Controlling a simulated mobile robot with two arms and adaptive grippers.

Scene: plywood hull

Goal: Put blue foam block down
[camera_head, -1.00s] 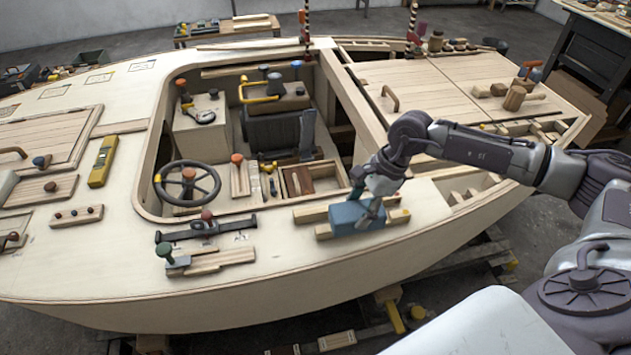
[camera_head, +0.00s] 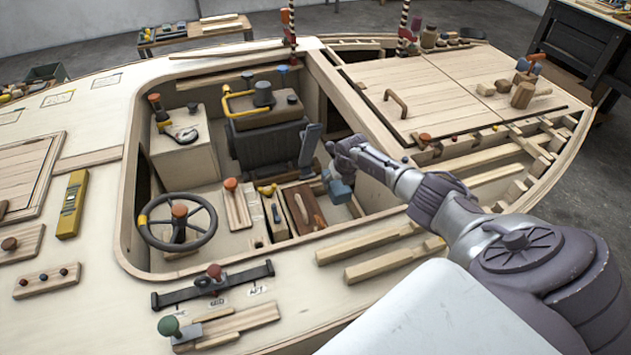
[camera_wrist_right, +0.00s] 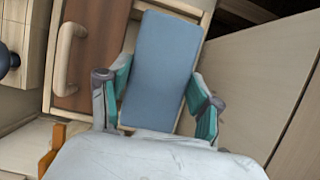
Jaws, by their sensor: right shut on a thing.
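The blue foam block (camera_head: 341,191) is in my right gripper (camera_head: 333,179), down inside the cockpit opening, toward its right side. In the right wrist view the block (camera_wrist_right: 163,70) lies between the two teal-padded fingers of the right gripper (camera_wrist_right: 160,98), which is shut on it. The block is over or in the light-framed compartment (camera_wrist_right: 203,20) of a wooden box, beside a brown panel with a wooden handle (camera_wrist_right: 66,62). I cannot tell whether the block touches the compartment floor. My left gripper is in neither view.
The cockpit rim and hatch deck (camera_head: 450,95) lie close to my right arm. A steering wheel (camera_head: 178,222) and a grey engine-like box (camera_head: 268,140) stand inside the cockpit. Two wooden strips (camera_head: 370,243) lie on the near deck. A slide bar (camera_head: 213,284) lies left of them.

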